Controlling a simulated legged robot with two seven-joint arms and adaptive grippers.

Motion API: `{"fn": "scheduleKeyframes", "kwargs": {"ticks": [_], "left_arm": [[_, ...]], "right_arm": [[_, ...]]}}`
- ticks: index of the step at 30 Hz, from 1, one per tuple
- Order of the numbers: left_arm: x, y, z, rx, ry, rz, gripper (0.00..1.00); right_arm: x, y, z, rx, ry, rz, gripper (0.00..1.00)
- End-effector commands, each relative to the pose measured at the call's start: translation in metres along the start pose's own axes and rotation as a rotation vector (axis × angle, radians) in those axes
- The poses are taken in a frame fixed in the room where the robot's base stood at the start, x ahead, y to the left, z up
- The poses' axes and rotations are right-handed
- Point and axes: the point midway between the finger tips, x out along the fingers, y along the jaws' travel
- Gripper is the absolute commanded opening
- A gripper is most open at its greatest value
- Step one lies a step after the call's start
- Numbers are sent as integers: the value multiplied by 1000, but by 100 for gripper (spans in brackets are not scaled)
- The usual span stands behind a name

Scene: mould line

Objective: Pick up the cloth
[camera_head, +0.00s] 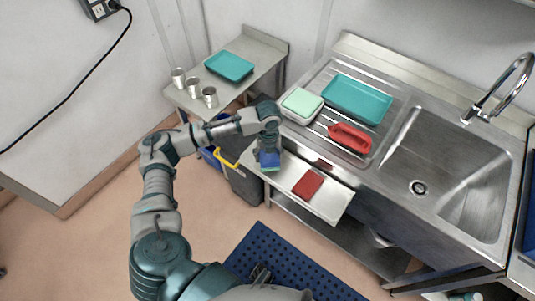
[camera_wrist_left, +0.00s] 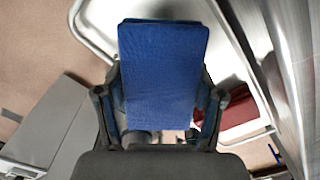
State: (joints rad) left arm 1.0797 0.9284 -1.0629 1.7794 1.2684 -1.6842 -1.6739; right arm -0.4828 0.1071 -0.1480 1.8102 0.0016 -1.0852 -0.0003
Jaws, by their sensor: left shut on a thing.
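A blue cloth (camera_head: 270,160), a flat slab with a thin green edge low down, is in my left gripper (camera_head: 268,146) over the left end of the steel side shelf. In the left wrist view the blue cloth (camera_wrist_left: 163,70) stands up between the two fingers of my left gripper (camera_wrist_left: 162,112), which are shut on it. Whether it touches the shelf I cannot tell. A red folded cloth (camera_head: 307,184) lies flat on the shelf to the right; it shows partly in the left wrist view (camera_wrist_left: 238,112). My right gripper is not clearly in view.
The steel shelf (camera_head: 335,200) fronts the sink counter. On the drainboard are a teal tray (camera_head: 357,99), a pale green-lidded box (camera_head: 301,104) and a red brush-like tool (camera_head: 350,138). A side table holds metal cups (camera_head: 210,97) and a teal tray (camera_head: 229,66). A grey bin (camera_head: 243,185) stands below.

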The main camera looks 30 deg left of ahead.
Motion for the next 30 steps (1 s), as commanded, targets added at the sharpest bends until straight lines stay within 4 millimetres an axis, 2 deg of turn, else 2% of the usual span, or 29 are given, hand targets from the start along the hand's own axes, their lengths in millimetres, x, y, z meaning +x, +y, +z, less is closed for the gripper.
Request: {"fn": "scheduleKeyframes", "kwargs": {"ticks": [9, 15, 21, 29, 30], "left_arm": [[-9, 14, -86, 6, 1, 0, 28], [-12, 21, -125, 3, 1, 1, 28], [-12, 24, -140, -1, 1, 1, 28], [-12, 24, -142, -1, 1, 1, 28], [-12, 24, -142, -1, 1, 1, 63]], "right_arm": [[25, -1, 16, -4, -13, -1, 40], [36, -2, 24, -5, -16, -1, 40], [40, -2, 28, -6, -17, -1, 40], [41, -2, 27, -6, -18, -1, 40], [41, -2, 27, -6, -18, -1, 40]]}}
